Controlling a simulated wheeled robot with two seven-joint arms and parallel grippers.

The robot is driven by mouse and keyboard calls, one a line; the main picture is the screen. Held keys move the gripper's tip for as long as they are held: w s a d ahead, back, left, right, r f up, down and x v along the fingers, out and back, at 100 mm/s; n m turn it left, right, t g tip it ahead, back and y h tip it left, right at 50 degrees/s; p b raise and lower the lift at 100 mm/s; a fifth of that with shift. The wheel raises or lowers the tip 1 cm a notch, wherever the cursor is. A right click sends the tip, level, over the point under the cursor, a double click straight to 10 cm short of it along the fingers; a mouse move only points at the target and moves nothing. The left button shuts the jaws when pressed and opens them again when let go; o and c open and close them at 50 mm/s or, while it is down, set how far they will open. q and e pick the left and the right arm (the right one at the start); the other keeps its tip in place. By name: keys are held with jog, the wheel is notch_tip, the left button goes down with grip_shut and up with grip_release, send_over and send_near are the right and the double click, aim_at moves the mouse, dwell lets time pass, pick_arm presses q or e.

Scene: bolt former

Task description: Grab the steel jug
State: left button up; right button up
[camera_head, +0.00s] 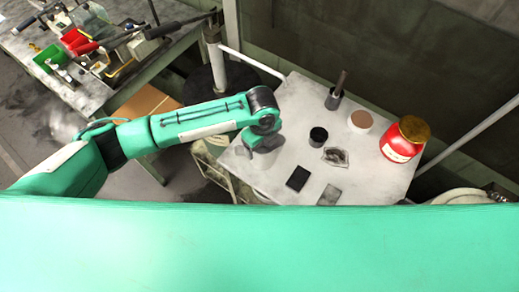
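My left arm comes in from the left. Its gripper (262,143) is over the left part of a white table (384,190), pointing down. Its fingers are small and blurred, so I cannot tell whether they are open or hold anything. I cannot make out a clear steel jug. A grey cylindrical container (333,102) with a brown stick standing in it is at the back of the table, apart from the gripper. A short dark round container (318,136) stands nearer, to the right of the gripper. My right gripper is not in view.
A red jar (402,141) with a gold lid stands on the right. Also there are a white tub (360,121), a grey crumpled piece (335,157), a black flat block (298,178) and a grey flat piece (329,195). A cluttered workbench (130,65) is at upper left.

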pick_arm(q)
jog(key=shift+c, duration=1.4)
